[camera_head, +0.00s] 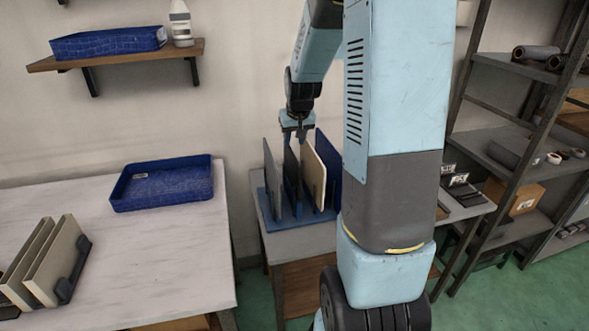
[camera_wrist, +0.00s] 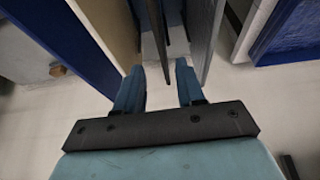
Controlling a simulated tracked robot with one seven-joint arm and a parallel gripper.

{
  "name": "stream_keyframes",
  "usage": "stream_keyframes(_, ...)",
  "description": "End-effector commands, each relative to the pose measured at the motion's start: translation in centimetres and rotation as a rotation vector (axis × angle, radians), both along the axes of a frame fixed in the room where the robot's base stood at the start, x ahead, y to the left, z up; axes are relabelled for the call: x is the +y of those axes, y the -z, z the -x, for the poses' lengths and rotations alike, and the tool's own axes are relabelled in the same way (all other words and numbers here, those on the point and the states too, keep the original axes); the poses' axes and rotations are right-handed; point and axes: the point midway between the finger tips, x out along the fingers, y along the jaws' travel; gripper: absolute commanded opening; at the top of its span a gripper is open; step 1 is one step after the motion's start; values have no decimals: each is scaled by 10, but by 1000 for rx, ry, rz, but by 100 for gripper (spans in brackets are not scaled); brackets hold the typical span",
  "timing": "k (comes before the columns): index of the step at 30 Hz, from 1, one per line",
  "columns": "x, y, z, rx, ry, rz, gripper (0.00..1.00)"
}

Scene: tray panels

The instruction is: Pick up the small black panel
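The small black panel (camera_head: 291,168) stands upright in a blue rack (camera_head: 268,212), between a grey panel (camera_head: 271,180) and a beige panel (camera_head: 313,172). It shows edge-on as a thin dark strip (camera_wrist: 156,28) in the wrist view. My gripper (camera_head: 298,137) points down just above the rack. In the wrist view my gripper (camera_wrist: 158,68) is open, and the dark strip's near end lies between the two fingertips in the picture. I cannot tell whether the fingers touch it. The beige panel (camera_wrist: 108,28) and the grey panel (camera_wrist: 205,38) flank it there.
A blue panel (camera_head: 328,154) stands right of the beige one. A white table (camera_head: 150,255) at left holds a blue tray (camera_head: 165,195) and beige panels (camera_head: 55,262) in a dark holder. A wall shelf (camera_head: 120,58) hangs above; metal shelving (camera_head: 505,130) stands at right.

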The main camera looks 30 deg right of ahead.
Motion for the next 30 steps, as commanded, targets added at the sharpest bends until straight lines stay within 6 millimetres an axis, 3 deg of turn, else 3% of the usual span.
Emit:
stream_keyframes(6, -3, 27, -11, 2, 0, 0, 38)
stream_keyframes(14, -3, 38, -15, 0, 0, 1, 38)
stream_keyframes(24, -5, 73, -31, 1, -1, 0, 38)
stream_keyframes(30, -6, 82, -35, -1, 0, 1, 38)
